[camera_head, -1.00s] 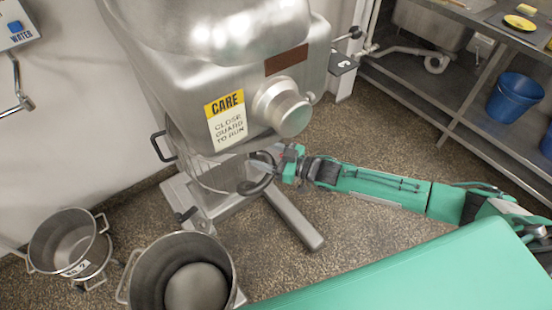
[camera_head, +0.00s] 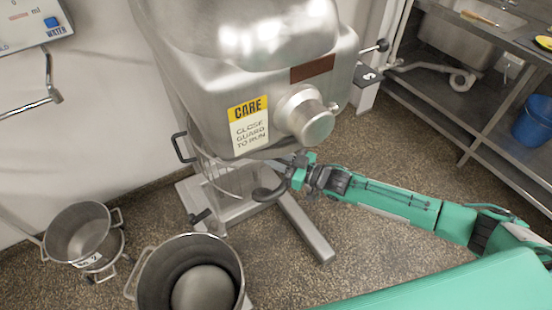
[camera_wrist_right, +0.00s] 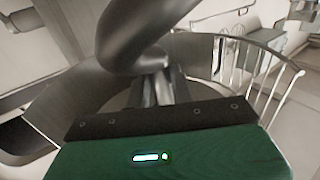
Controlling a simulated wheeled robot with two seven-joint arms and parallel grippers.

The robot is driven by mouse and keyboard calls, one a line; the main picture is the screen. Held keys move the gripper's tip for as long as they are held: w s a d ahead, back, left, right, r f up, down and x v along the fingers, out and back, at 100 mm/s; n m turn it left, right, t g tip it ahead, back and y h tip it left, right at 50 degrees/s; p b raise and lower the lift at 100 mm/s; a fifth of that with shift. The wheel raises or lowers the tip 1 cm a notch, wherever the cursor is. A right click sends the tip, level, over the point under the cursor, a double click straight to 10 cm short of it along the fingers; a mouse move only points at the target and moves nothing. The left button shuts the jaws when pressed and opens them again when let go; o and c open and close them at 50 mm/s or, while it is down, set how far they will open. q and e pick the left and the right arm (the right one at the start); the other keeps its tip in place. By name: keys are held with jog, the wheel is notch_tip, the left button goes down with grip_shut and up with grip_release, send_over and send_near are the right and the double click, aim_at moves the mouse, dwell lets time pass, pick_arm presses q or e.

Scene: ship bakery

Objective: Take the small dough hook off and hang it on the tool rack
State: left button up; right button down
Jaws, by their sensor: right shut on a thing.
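The dark, curved dough hook (camera_head: 268,191) is below the mixer head (camera_head: 240,90), beside the wire guard (camera_head: 222,178). My right gripper (camera_head: 295,178) is shut on it; the arm comes in from the right. In the right wrist view, the thick grey hook (camera_wrist_right: 135,38) curves just beyond the jaws (camera_wrist_right: 158,88), with the round guard around it. The hook's upper end is hidden under the head, so I cannot tell whether it still touches the shaft. My left gripper and the tool rack are not in view.
A large steel bowl (camera_head: 146,282) stands at the front, with a smaller pot (camera_head: 78,232) on a wheeled base to its left. The mixer's foot (camera_head: 308,232) extends along the floor. A steel shelf unit (camera_head: 440,112) with a blue bucket (camera_head: 535,122) stands at right.

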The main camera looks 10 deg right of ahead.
jog(key=shift+r, duration=0.1)
dwell(0.4)
jog(key=shift+w+r, duration=0.1)
jog(key=shift+r, duration=0.2)
dwell(0.4)
jog(key=shift+f, duration=0.1)
notch_tip(320, 180, down, 6)
jog(key=b, duration=0.3)
jog(key=shift+b, duration=0.4)
dwell(0.4)
jog(key=shift+s+d, duration=0.15)
jog(key=shift+s, duration=0.05)
jog(key=shift+p+v, duration=0.75)
jog(key=shift+v, duration=1.85)
